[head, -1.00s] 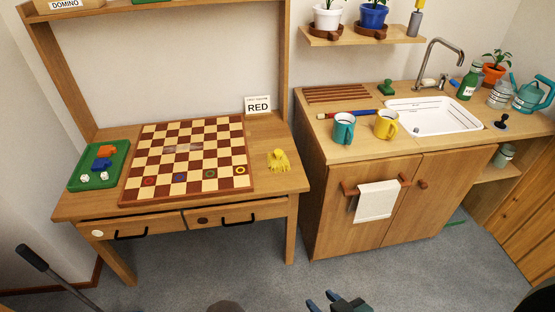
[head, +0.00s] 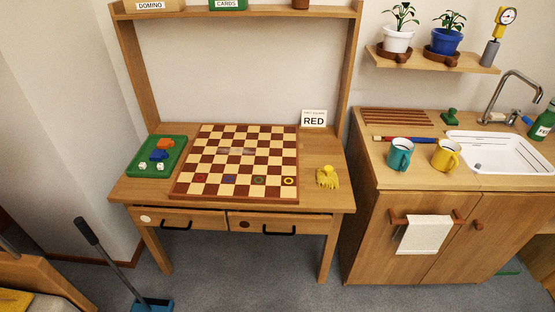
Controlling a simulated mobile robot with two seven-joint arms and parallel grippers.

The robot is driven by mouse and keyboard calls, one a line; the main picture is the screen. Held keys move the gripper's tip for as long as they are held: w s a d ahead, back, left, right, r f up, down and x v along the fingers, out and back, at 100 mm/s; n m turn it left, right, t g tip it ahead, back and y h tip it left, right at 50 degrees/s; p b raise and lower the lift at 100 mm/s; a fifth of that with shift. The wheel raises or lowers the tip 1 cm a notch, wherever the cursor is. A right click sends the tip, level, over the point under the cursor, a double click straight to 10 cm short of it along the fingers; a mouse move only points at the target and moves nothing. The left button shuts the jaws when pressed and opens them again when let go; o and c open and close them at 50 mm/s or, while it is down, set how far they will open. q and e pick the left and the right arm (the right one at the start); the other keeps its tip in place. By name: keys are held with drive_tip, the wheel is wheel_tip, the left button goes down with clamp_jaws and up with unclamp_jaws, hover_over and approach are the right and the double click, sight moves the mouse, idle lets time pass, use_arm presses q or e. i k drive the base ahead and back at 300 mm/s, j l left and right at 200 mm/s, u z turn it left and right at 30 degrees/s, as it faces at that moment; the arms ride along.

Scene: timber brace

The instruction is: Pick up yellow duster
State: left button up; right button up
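The yellow duster (head: 328,178) lies on the wooden desk (head: 335,198), at its right side, just right of the checkered game board. It has a round knob on top and a fringed lower edge. Nothing covers it. Neither of my grippers shows in the head view now.
The game board (head: 240,160) fills the desk middle, with a green tray (head: 157,156) left and a RED sign (head: 314,121) behind the duster. A counter with a teal mug (head: 400,154), yellow mug (head: 446,155) and sink (head: 500,150) stands right. A long-handled dustpan (head: 152,304) stands front left.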

sight(327, 177)
drive_tip(key=i+j+u, duration=0.1)
drive_tip(key=i, duration=1.35)
